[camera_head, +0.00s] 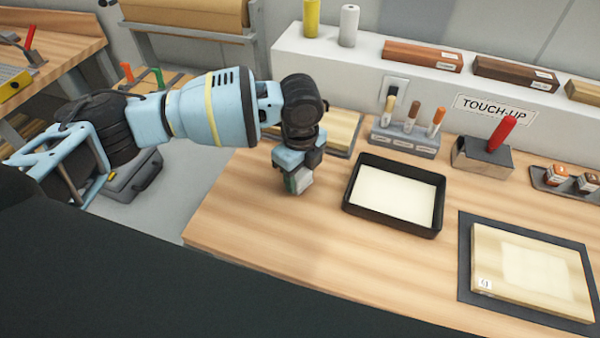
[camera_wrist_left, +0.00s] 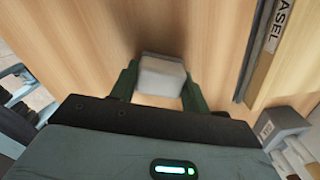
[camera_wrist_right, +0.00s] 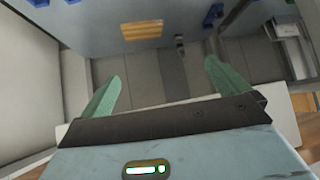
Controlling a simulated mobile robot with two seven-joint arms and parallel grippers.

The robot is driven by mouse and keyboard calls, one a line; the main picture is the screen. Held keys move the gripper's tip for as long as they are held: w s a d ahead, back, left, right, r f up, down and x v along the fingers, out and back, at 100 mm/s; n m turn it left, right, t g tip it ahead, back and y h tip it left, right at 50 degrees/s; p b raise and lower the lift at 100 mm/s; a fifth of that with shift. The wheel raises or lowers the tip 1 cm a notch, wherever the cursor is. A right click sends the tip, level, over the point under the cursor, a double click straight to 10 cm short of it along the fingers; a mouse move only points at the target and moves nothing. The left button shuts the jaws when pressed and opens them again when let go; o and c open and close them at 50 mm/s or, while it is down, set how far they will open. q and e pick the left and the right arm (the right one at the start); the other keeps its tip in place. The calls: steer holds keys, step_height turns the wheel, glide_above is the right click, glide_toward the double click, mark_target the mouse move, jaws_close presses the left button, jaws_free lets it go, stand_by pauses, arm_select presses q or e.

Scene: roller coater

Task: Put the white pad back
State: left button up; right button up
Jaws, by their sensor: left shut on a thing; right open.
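The white pad (camera_wrist_left: 161,75) is a small pale block between the fingers of my left gripper (camera_wrist_left: 158,88), seen in the left wrist view. In the head view the left gripper (camera_head: 297,181) points down over the wooden bench, left of the black tray, and the pad (camera_head: 300,180) shows at its fingertips. The gripper is shut on the pad. I cannot tell whether the pad touches the bench top. My right gripper (camera_wrist_right: 160,92) shows only in its own wrist view, open and empty, away from the bench.
A black tray (camera_head: 392,226) with a cream inside stands right of the left gripper. Behind it is a grey holder (camera_head: 404,145) with several brushes or markers. A grey block with a red handle (camera_head: 500,133) stands further right. A pale panel (camera_head: 530,268) lies on a dark mat.

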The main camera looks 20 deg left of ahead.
mark_target(300, 173)
arm_select(q)
steer(key=shift+f, duration=0.3)
steer(key=o, duration=1.1)
steer(key=shift+c, duration=0.2)
steer(key=shift+r, duration=0.15)
step_height(300, 173, up, 12)
